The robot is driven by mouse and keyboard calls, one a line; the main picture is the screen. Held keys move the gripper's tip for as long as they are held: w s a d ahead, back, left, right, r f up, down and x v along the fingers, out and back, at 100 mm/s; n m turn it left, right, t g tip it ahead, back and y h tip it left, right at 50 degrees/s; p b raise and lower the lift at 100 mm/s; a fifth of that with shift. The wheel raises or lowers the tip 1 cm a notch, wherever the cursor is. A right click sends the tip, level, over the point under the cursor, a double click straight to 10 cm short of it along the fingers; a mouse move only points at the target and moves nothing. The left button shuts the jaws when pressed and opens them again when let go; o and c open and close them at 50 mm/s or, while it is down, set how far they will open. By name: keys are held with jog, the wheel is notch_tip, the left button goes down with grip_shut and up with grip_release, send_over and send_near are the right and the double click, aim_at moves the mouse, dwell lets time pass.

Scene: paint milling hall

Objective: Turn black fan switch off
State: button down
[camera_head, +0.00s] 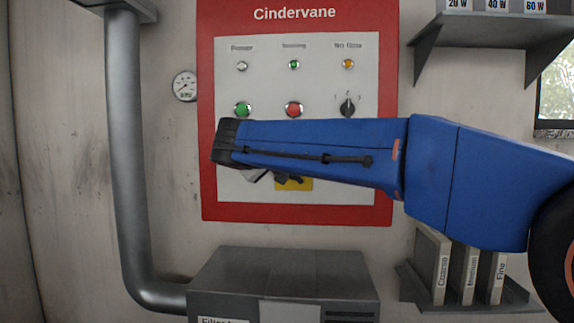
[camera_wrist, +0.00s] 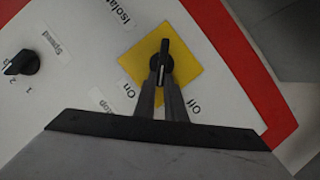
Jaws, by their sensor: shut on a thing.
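The black fan switch (camera_wrist: 163,60) is a rotary knob with a raised handle on a yellow plate (camera_wrist: 188,62). In the wrist view its handle stands upright, with its white mark pointing down between the "On" label at left and the "Off" label at right. I cannot tell which label it is set to. My gripper (camera_wrist: 160,86) is shut on the lower end of the handle, one finger each side. In the head view my blue arm hides most of this area; part of the yellow plate (camera_head: 293,186) shows below it.
A black speed knob (camera_head: 348,106) sits on the red-bordered panel, with green (camera_head: 243,109) and red (camera_head: 293,109) buttons to its left. A grey box (camera_head: 225,272) stands below the panel. A shelf with binders (camera_head: 463,275) is at lower right, and a grey pipe (camera_head: 125,150) runs at left.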

jog(key=shift+a+f+n+t+h, duration=0.2)
jog(key=shift+f+n+t+h, duration=0.25)
jog(key=shift+n, duration=0.8)
jog(key=shift+a+f+n+t+h, duration=0.2)
jog(key=shift+f+n+t+h, duration=0.25)
jog(key=shift+n, duration=0.75)
jog(key=shift+a+f+n+t+h, duration=0.25)
jog(key=shift+f+n+h, duration=0.2)
jog(key=shift+n, duration=0.8)
jog(key=c, duration=1.8)
grip_release()
jog(key=shift+s, duration=0.1)
jog(key=v, duration=1.7)
jog(key=shift+s+a+f, duration=0.1)
jog(key=shift+f, duration=0.05)
